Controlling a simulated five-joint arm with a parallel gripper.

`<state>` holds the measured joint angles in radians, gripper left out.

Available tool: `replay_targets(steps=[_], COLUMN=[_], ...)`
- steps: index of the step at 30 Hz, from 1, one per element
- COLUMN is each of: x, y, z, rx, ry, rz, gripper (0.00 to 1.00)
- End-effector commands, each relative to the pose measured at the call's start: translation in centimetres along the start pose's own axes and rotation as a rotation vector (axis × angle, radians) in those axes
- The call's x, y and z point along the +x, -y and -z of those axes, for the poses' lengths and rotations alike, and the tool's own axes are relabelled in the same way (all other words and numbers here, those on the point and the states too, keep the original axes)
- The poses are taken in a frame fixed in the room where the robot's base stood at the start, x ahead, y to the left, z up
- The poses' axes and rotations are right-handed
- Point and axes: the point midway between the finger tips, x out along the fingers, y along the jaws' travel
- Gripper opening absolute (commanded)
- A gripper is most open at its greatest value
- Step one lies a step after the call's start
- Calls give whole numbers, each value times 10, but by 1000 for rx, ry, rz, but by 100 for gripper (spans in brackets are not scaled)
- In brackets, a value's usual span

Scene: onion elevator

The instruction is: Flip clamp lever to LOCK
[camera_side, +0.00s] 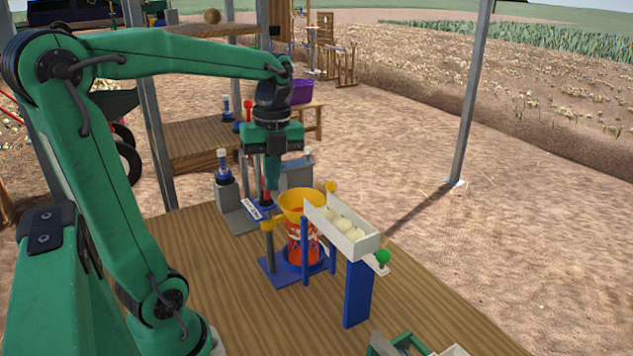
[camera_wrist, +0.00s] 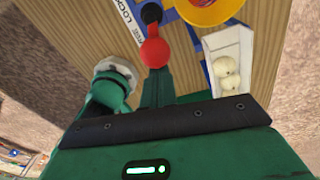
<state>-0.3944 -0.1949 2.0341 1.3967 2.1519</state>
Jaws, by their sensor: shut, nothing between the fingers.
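A white label (camera_wrist: 122,12) reading LOCK lies left of the lever's pivot; a smaller word nearer the knob is hard to read. In the side view my gripper (camera_side: 271,186) points down, shut and empty, above the blue clamp base (camera_side: 264,212), and partly hides the lever.
A yellow funnel (camera_side: 300,203) over an orange mesh bag (camera_side: 302,245) stands just right of the gripper. A white chute (camera_side: 352,241) with onions slopes beside it. A grey block (camera_side: 297,176) stands behind. The wooden table (camera_side: 235,290) is clear in front.

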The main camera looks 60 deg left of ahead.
Motion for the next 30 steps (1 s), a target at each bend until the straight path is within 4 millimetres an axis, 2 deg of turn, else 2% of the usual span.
replay_targets(steps=[8,18,30], x=[-6,-15,-14], y=[-3,-9,-15], z=[-13,-43,-76], rx=[-3,-4,-5], ry=[-4,-14,-21], rz=[2,4,9], gripper=[0,0,0])
